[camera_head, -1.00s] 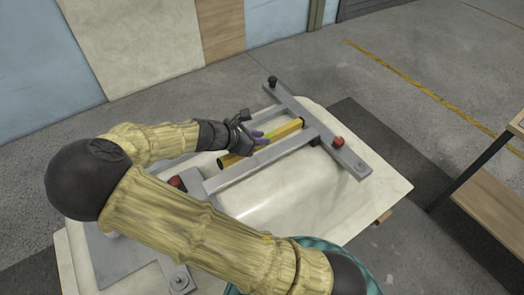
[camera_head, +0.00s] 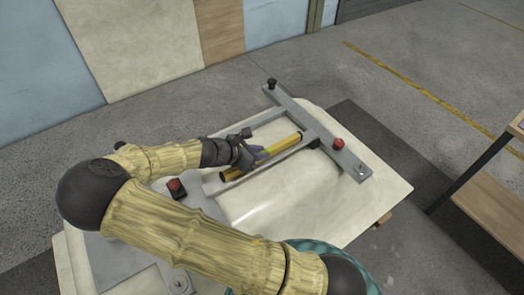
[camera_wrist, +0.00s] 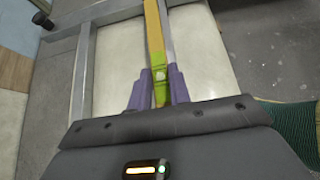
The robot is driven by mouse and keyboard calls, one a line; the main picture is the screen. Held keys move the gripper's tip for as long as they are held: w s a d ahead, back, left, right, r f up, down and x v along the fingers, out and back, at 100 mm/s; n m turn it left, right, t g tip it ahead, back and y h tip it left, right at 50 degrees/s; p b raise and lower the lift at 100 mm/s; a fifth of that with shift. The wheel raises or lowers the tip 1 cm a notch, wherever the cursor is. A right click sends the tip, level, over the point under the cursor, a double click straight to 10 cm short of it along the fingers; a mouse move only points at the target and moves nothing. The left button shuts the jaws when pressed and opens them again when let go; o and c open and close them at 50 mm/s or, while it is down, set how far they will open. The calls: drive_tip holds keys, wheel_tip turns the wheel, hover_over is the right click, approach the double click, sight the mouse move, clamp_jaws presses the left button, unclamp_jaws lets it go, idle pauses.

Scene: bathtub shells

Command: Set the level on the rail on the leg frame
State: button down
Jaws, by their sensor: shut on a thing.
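The level (camera_head: 285,145) is a long yellow bar with a greenish middle and dark ends. My gripper (camera_head: 262,152) is shut on it near its middle. In the wrist view the purple fingertips (camera_wrist: 159,90) close on the green part of the level (camera_wrist: 155,45). The grey leg frame (camera_head: 305,120) lies on the pale upturned tub shell. The level lies along the frame's near long rail (camera_head: 270,162), parallel to it and over or against it. I cannot tell whether it rests fully on the rail. In the wrist view the rail (camera_wrist: 180,40) shows just right of the level.
The pale shell (camera_head: 370,190) has bare surface at the right. A wooden-topped bench (camera_head: 490,195) stands at the right edge. Panels lean at the back.

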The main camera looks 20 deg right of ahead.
drive_tip(key=c, duration=1.3)
unclamp_jaws()
drive_tip(key=shift+d, duration=0.2)
drive_tip(key=v, duration=1.2)
drive_tip(key=shift+w+r, duration=0.1)
